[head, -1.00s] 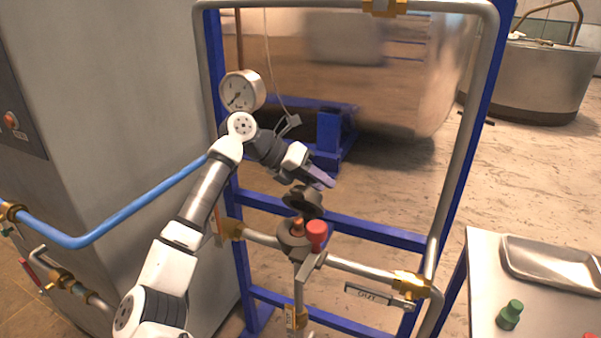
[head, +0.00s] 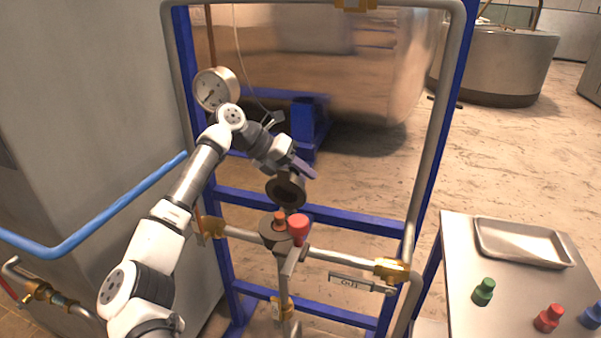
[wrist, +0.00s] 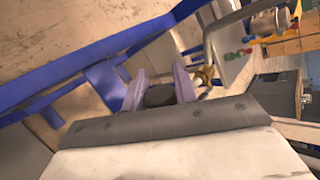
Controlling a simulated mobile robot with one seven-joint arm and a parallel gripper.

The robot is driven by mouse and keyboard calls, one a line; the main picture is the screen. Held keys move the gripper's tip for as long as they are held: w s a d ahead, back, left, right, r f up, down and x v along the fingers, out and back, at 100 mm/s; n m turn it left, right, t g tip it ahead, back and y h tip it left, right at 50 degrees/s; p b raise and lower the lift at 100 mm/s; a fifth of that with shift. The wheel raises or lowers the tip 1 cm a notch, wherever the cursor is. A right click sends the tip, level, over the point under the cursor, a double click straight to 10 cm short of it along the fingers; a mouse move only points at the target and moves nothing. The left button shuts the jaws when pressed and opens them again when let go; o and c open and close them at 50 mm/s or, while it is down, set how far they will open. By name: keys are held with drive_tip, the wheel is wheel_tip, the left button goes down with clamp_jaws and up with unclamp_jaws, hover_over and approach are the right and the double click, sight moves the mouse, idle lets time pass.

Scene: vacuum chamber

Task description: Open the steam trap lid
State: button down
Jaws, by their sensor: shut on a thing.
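The steam trap body (head: 270,237) is a dark round fitting on the pipe, with an orange-copper piece (head: 279,217) standing up in its open top. The dark round lid (head: 286,190) is above the body, apart from it, tilted with its hollow underside facing the head camera. My gripper (head: 302,168) is at the lid's upper edge, its purple fingers shut on it. In the wrist view the fingers (wrist: 160,82) close around a dark rounded part (wrist: 160,96) of the lid. Most of the lid is hidden there.
A red knob (head: 298,226) stands right beside the trap. Blue frame posts (head: 440,130) and grey pipes surround it, with a gauge (head: 216,89) at upper left. A steel table (head: 455,250) at right bears a tray (head: 482,246) and green, red and blue bottle-like pieces.

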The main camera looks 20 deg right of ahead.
drive_tip(key=shift+f, duration=0.45)
drive_tip(key=c, duration=1.1)
unclamp_jaws()
drive_tip(key=shift+w, duration=0.1)
drive_tip(key=shift+b+v, duration=0.65)
drive_tip(key=shift+v, duration=3.2)
drive_tip(key=shift+c, duration=0.3)
